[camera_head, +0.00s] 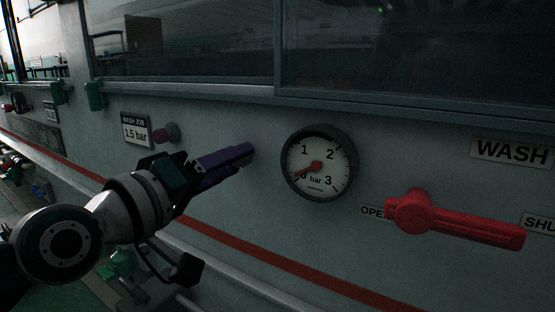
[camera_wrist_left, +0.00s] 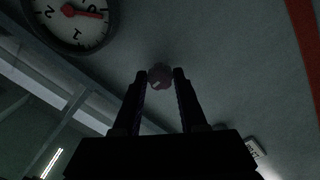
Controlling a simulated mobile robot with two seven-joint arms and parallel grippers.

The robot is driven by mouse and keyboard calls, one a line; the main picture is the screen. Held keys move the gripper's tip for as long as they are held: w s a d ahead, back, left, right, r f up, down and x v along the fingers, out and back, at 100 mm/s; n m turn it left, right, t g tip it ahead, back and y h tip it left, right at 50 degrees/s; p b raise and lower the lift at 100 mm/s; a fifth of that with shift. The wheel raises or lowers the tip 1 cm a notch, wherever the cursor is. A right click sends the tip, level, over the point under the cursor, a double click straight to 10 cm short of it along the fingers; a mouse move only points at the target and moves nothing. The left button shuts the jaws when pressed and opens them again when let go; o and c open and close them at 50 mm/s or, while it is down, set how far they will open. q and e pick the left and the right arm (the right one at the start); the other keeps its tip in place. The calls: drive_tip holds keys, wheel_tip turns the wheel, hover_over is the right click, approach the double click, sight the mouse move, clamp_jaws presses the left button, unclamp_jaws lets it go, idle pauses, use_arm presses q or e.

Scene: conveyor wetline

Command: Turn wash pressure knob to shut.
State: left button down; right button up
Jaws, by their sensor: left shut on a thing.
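My left gripper (camera_head: 246,153) reaches the grey panel just left of the round pressure gauge (camera_head: 319,163). Its purple fingers are shut on a small round knob, mostly hidden by them in the head view. In the left wrist view the dull pink knob (camera_wrist_left: 160,76) sits between the two fingertips (camera_wrist_left: 160,78), with a pale mark on its face. The gauge's red needle points to the lower left, near 0; the gauge also shows upside down in the left wrist view (camera_wrist_left: 70,18). My right gripper is not in view.
A second purplish knob (camera_head: 166,132) sits left of the gripper beside the "WASH JOB 1.5 bar" label (camera_head: 135,130). A red lever (camera_head: 455,222) right of the gauge points toward the SHUT label (camera_head: 540,224). A window ledge (camera_head: 300,97) runs above.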

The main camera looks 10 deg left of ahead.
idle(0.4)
use_arm(q)
drive_tip(key=shift+c, duration=2.2)
unclamp_jaws()
drive_tip(key=shift+s, duration=0.1)
drive_tip(key=p+v, duration=0.4)
drive_tip(key=v, duration=0.5)
drive_tip(key=shift+s+a, duration=0.15)
drive_tip(key=shift+s, duration=0.2)
